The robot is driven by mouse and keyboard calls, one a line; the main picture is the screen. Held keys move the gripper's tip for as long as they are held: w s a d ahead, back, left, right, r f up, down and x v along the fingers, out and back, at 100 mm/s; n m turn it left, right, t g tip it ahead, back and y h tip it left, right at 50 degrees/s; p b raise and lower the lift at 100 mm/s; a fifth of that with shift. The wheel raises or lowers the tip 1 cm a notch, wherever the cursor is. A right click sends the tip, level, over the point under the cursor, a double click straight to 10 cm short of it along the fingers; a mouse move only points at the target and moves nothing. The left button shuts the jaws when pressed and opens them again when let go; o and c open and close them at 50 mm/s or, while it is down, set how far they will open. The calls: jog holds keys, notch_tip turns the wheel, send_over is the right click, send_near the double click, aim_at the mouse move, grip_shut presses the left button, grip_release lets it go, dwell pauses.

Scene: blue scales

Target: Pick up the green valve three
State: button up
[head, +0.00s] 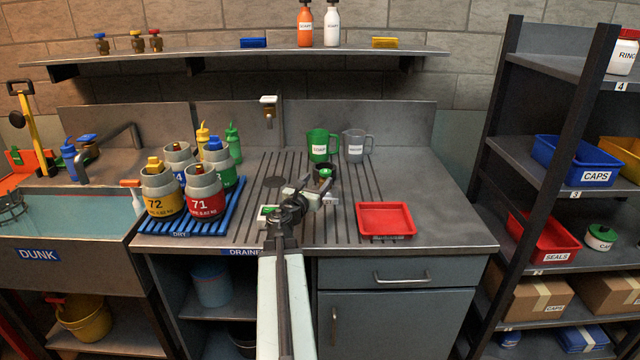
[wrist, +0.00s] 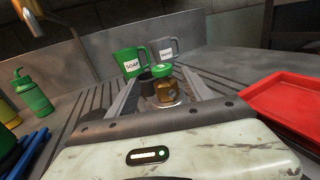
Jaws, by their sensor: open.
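The green valve (wrist: 165,84) has a green top and a brass-coloured body. In the wrist view it stands upright in line with the gap between my fingers. In the head view its green top (head: 325,172) shows just beyond my gripper (head: 311,192), which partly hides it. My gripper also shows in the wrist view (wrist: 160,78). It is open, with one finger to each side of the valve, and holds nothing. I cannot tell how far the fingers reach past the valve.
A green SOAP jug (head: 320,146) and a grey jug (head: 355,146) stand behind the valve. A red tray (head: 385,205) lies to the right. A blue rack (head: 228,216) with several numbered bottles is to the left. The ribbed counter between is mostly clear.

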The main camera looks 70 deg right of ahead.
aim_at(323, 175)
jog(key=shift+d, duration=1)
jog(key=d, duration=0.5)
jog(key=shift+s, duration=0.3)
grip_shut()
